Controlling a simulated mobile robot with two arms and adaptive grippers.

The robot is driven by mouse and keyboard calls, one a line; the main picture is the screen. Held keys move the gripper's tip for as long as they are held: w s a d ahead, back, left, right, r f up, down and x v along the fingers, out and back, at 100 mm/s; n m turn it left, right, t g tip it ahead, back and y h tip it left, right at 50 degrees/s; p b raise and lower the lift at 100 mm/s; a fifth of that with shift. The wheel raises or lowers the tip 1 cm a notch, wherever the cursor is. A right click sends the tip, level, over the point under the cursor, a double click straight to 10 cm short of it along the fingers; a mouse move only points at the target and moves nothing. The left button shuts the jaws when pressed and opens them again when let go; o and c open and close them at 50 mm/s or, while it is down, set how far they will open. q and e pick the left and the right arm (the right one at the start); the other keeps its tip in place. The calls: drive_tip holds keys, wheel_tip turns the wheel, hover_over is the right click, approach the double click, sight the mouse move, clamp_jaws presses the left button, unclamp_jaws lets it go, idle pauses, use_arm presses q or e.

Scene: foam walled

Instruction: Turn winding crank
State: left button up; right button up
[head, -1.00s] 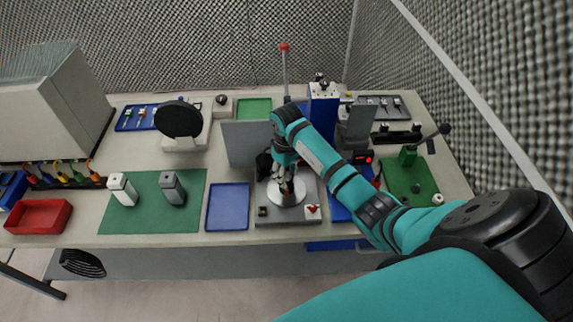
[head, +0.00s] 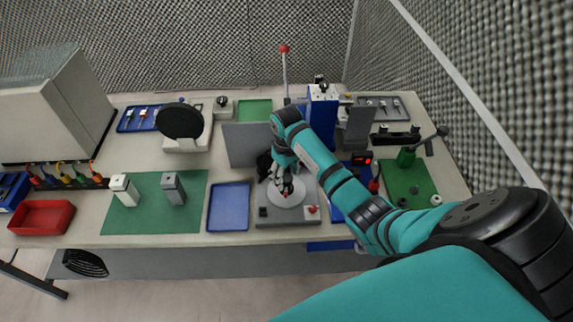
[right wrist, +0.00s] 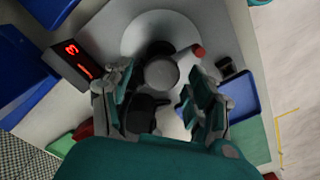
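The winding station is a grey base (head: 268,220) with a pale round disc (head: 299,205) on it, on the bench before me. My right gripper (head: 284,183) points down over the disc and hides part of it. In the right wrist view, the two fingers of my right gripper (right wrist: 160,85) are apart. A dark round hub (right wrist: 161,72) shows between them, with no clear contact. A red-tipped piece (right wrist: 197,51), perhaps the crank handle, shows beside the right finger over the pale disc (right wrist: 150,30). My left gripper is not in view.
A grey upright panel (head: 246,144) stands behind the base. A blue tray (head: 228,208) lies to its left. A box with a red display (head: 361,160) and a blue press (head: 322,105) stand to the right. A green mat (head: 150,215) lies farther left.

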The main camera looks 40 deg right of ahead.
sight(287, 177)
wheel_tip(287, 177, up, 7)
drive_tip(key=shift+r, duration=0.2)
idle(0.5)
